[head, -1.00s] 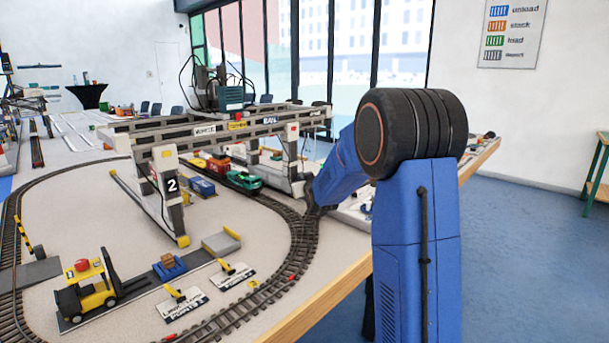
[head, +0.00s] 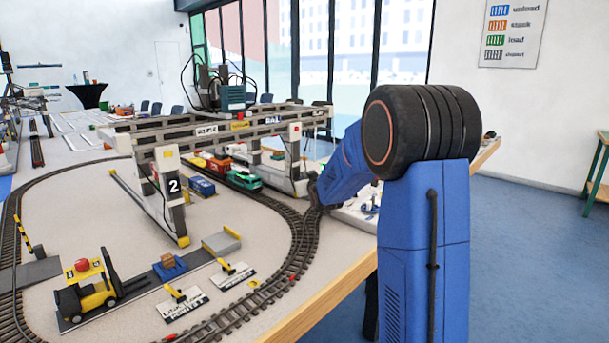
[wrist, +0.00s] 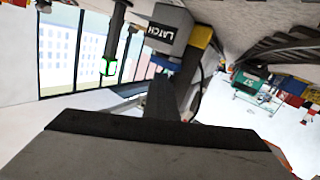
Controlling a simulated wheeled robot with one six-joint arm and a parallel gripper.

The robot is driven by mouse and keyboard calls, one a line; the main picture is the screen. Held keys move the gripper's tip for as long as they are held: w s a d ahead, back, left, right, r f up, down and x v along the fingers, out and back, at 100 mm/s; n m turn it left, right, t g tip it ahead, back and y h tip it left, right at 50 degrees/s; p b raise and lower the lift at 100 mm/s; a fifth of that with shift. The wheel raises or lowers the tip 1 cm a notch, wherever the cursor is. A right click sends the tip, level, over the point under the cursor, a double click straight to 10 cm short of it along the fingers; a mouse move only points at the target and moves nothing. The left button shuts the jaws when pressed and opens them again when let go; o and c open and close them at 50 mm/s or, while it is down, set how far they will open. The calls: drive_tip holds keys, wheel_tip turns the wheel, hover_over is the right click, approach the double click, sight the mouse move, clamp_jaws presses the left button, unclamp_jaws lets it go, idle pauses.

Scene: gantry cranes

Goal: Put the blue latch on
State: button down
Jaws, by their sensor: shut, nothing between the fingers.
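In the wrist view a grey box marked LATCH (wrist: 165,30) hangs at the top centre, with a yellow part on its right side. A small blue piece, which looks like the blue latch (wrist: 166,63), shows just below the box. My gripper (wrist: 160,88) is shut and empty, its dark tip just below the blue piece in the picture; I cannot tell if they touch. In the head view my arm reaches to the right foot of the gantry crane (head: 235,127), and its dark end hides the latch there.
A dark post with a bright green end (wrist: 110,68) stands left of the box in the wrist view. A green locomotive (head: 244,180) and wagons sit on track under the crane. A toy forklift (head: 88,292) stands at the front left.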

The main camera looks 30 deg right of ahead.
drive_tip(key=shift+s+d+r, duration=0.25)
drive_tip(key=shift+s+r, duration=0.35)
drive_tip(key=shift+s, duration=0.05)
drive_tip(key=shift+s+d+r, duration=0.2)
drive_tip(key=shift+s+r, duration=0.4)
drive_tip(key=s+r, duration=0.1)
drive_tip(key=s+d+r, duration=0.1)
drive_tip(key=s+r, duration=0.1)
drive_tip(key=shift+s+d+r, duration=0.15)
drive_tip(key=shift+s, duration=0.1)
drive_tip(key=shift+s, duration=0.1)
idle(0.4)
